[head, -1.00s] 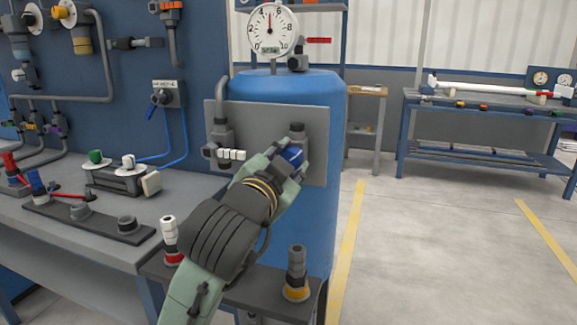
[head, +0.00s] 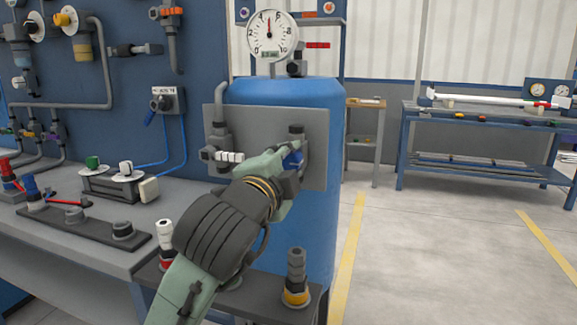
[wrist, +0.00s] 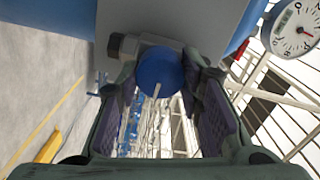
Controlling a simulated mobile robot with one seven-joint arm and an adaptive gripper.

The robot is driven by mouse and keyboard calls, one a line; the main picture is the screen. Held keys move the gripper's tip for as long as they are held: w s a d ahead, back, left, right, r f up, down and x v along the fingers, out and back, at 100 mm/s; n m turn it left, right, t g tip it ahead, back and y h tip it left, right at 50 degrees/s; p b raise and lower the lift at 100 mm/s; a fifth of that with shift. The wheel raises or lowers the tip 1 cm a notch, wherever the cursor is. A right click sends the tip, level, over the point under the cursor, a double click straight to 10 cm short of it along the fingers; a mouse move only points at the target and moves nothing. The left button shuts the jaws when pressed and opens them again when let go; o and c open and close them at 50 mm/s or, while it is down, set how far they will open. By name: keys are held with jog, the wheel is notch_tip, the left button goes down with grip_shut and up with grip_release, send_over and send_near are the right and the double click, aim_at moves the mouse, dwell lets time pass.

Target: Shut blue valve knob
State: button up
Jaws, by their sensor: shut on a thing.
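The blue valve knob (head: 293,158) sits on the grey plate (head: 262,116) fixed to the front of the blue tank (head: 285,92). My gripper (head: 296,160) is at the knob and partly hides it in the head view. In the wrist view the round blue face of the knob (wrist: 161,72) lies between the two fingers, near their tips. My gripper is shut on the knob. A white mark or stem shows at the lower part of the knob's face. The valve body behind it is mostly hidden.
A second valve with a white handle (head: 228,157) is on the same plate, left of my gripper. A pressure gauge (head: 271,36) stands above the tank. A pipe stub (head: 297,277) with a yellow ring stands below right. Open floor (head: 430,270) lies to the right.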

dwell(0.5)
jog(key=o, duration=1.2)
jog(key=shift+c, duration=0.2)
jog(key=v, duration=0.7)
jog(key=shift+s, duration=0.25)
